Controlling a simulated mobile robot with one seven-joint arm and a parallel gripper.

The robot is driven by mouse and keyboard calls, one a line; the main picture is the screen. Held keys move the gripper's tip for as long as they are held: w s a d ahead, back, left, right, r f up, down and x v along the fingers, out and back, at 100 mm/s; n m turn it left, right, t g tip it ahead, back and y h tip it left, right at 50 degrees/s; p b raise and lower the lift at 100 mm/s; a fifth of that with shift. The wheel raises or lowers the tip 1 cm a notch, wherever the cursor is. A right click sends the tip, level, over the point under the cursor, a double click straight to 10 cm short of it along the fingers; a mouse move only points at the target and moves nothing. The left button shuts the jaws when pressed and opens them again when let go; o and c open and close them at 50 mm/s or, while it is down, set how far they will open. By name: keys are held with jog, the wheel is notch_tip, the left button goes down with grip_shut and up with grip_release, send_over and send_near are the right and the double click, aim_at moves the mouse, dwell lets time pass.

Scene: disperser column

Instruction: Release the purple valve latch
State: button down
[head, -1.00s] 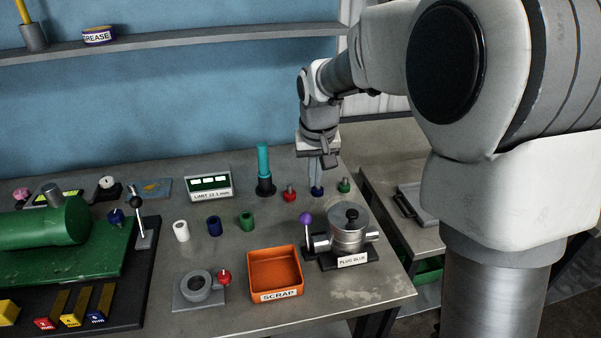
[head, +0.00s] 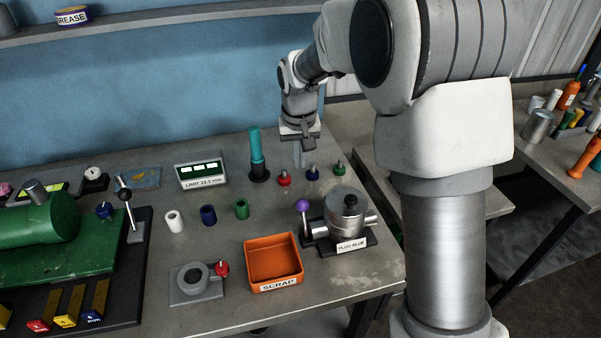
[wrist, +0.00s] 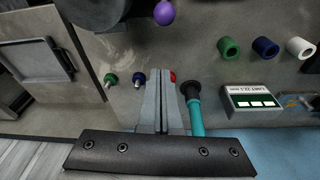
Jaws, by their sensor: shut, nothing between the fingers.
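The purple ball-topped valve latch (head: 302,204) stands upright at the left side of the silver valve body (head: 346,213), whose base is labelled PLUG BLUE. In the wrist view the purple knob (wrist: 164,13) shows at the top edge, beyond the fingertips, with part of the dark valve top to its left. My gripper (head: 300,166) points down behind the valve, near the red and blue plugs, clear of the latch. In the wrist view my gripper (wrist: 162,84) has its two fingers together, with nothing between them.
Red (head: 284,179), blue (head: 313,173) and green (head: 340,168) plugs stand behind the valve. A teal-handled tool (head: 256,147) stands left of my gripper. An orange SCRAP tray (head: 274,251) lies front left of the valve. Bare bench lies between the plugs and latch.

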aim_at(304, 219)
notch_tip(304, 219, down, 8)
jog(key=s+p, duration=0.1)
jog(key=s, duration=0.1)
jog(key=shift+s+d, duration=0.15)
jog(key=shift+f+b, duration=0.1)
jog(key=shift+b, duration=0.25)
dwell(0.3)
jog(key=shift+s+t+b, duration=0.3)
jog(key=shift+t+b, duration=0.1)
jog(key=shift+b, duration=0.15)
